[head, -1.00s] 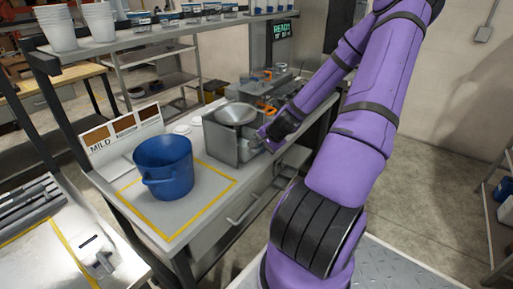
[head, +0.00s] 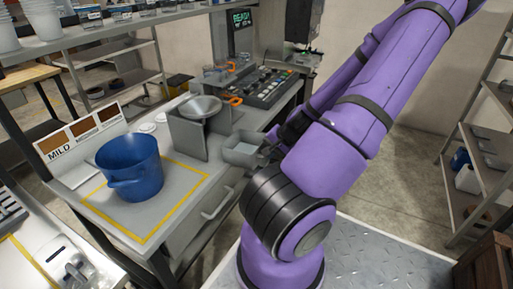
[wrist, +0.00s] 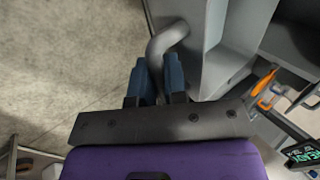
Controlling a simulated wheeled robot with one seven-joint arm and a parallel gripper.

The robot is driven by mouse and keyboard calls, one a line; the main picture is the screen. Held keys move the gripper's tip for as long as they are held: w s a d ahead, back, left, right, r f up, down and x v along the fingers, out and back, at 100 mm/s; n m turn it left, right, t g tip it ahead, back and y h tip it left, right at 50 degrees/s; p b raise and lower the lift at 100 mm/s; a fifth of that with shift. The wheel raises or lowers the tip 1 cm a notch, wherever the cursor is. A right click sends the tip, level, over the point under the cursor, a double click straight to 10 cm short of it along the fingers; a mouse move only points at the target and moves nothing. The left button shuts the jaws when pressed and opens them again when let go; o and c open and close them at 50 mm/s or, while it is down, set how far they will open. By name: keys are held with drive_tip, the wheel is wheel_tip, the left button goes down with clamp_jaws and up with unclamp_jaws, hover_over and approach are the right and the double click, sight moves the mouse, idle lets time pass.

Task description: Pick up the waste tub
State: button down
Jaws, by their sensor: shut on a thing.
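The waste tub (head: 244,149) is a small open grey box. In the head view it is just right of the grey funnel stand (head: 190,140), out past the bench's front edge, and looks upright. My gripper (head: 271,150) is at its right side. In the wrist view my gripper (wrist: 155,82) has its blue fingers shut on the tub's curved grey handle (wrist: 166,42). The tub's grey wall (wrist: 190,50) shows beside the fingers. The inside of the tub looks empty, but it is small in view.
A blue bucket (head: 130,167) stands inside a yellow outline on the bench, left of the funnel stand. A control panel (head: 265,88) and orange-handled items are behind. A shelf rack (head: 485,150) stands at right. The floor between is clear.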

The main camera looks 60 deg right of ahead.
drive_tip(key=s+d, duration=0.1)
drive_tip(key=s, duration=1.2)
drive_tip(key=shift+s, duration=0.3)
